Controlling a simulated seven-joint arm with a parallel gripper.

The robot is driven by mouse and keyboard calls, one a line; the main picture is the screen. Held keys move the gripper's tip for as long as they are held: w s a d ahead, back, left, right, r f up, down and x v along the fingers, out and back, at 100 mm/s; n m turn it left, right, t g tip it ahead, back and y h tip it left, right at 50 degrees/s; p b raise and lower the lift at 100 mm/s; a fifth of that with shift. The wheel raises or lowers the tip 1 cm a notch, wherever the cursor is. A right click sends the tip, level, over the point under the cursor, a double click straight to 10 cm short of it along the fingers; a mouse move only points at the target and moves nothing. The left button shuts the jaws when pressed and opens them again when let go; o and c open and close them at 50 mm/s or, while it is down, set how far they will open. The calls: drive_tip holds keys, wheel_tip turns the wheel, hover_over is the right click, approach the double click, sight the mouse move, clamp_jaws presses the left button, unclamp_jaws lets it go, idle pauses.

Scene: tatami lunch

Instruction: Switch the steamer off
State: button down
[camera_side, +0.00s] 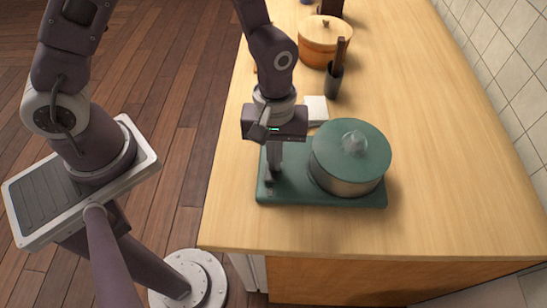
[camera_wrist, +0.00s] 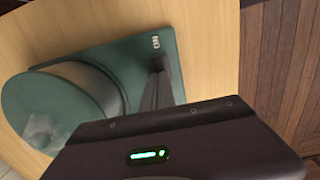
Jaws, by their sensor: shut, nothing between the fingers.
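The steamer is a round pot with a green lid (camera_side: 345,138) and metal side, standing on a green base plate (camera_side: 330,199) near the counter's front end. My gripper (camera_side: 270,180) points down over the left part of the plate, beside the pot, with its fingers shut and empty. In the wrist view the closed fingers (camera_wrist: 160,66) reach down to the plate (camera_wrist: 120,58), near small white lettering (camera_wrist: 155,42) that seems to read ON. The switch is not clearly seen; the fingers may hide it. I cannot tell whether they touch it.
A white block (camera_side: 316,108) lies just behind the steamer. A dark holder (camera_side: 333,84) with brown sticks and an orange lidded pot (camera_side: 325,48) stand farther back. The wooden counter (camera_side: 440,180) is clear to the right, up to the tiled wall (camera_side: 510,60).

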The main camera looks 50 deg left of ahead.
drive_tip(key=shift+a+f, duration=0.2)
drive_tip(key=shift+f, duration=0.2)
drive_tip(key=shift+s+d+r, duration=0.1)
drive_tip(key=shift+s+d, duration=0.4)
drive_tip(key=shift+s, duration=0.05)
drive_tip(key=shift+w+d+r, duration=0.1)
drive_tip(key=shift+d+r, duration=0.1)
drive_tip(key=shift+r, duration=0.25)
wheel_tip(320, 180, up, 13)
drive_tip(key=w+a, duration=0.1)
drive_tip(key=a, duration=0.1)
drive_tip(key=s+a+r+m+t, duration=0.6)
drive_tip(key=s+a+r+m, duration=0.3)
drive_tip(key=s+a+r, duration=0.2)
drive_tip(key=shift+a+r+y, duration=0.2)
drive_tip(key=shift+a+y, duration=0.1)
drive_tip(key=shift+a, duration=0.05)
